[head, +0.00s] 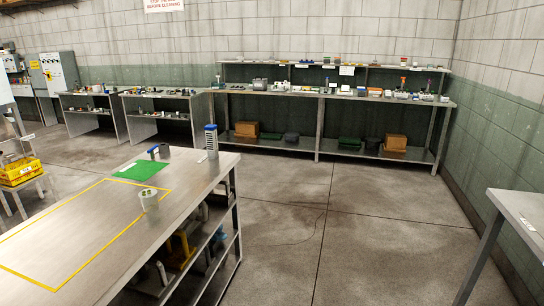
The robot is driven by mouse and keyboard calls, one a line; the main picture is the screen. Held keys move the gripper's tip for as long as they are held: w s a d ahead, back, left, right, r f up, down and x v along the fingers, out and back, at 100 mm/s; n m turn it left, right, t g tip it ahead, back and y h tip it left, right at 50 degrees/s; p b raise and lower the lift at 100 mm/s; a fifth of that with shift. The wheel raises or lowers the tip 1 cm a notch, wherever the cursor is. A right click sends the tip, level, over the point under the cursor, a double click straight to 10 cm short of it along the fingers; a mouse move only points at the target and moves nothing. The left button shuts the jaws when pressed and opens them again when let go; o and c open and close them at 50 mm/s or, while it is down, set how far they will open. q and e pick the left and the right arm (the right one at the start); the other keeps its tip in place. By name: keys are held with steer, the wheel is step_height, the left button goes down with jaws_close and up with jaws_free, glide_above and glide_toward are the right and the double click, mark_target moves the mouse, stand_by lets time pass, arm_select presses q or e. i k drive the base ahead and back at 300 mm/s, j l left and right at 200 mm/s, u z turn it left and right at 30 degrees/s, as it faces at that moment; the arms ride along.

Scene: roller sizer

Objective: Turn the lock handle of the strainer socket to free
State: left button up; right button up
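I cannot tell for certain which thing is the strainer socket. On the steel table (70,205) in front, a small dark grey round piece with a blue part (160,151) stands at the far edge beside a green mat (139,170). Its details are too small to read, so any lock handle's position is unclear. A tall ribbed, pale cylinder with a blue top (211,141) stands at the far right corner. A translucent cup (148,200) stands near the table's right edge. Neither of my grippers is in view.
Yellow tape marks a rectangle on the table. Its lower shelf (222,238) holds assorted parts. Long benches (330,95) with many small items line the back wall. Another table (520,205) stands at right. A yellow crate (20,171) is at left. The middle floor is clear.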

mark_target(151, 151)
steer(key=i, duration=2.25)
steer(key=l+z, duration=0.05)
steer(key=l, duration=0.05)
